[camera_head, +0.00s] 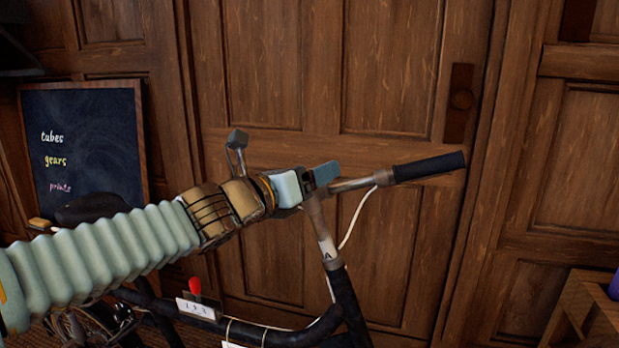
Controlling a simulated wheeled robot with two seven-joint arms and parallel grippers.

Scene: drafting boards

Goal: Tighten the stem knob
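A bicycle's handlebar has a dark grip (430,167) at its right end. Its stem (322,232) carries a letter A label and runs down into the dark frame (348,305). My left arm comes in from the left, and its gripper (322,176) is at the top of the stem, over the middle of the handlebar. The fingers overlap the bar in this view, and I cannot tell whether they are open or shut or touching it. I cannot make out a stem knob; the gripper covers the stem's top. My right gripper is not in view.
A red knob (195,287) stands above a small card (197,308) with numbers on the lower frame. A thin pale cable (354,218) hangs from the handlebar. A chalkboard (85,140) leans at left. Wooden doors (400,70) stand behind, and a wooden stool (590,300) is at lower right.

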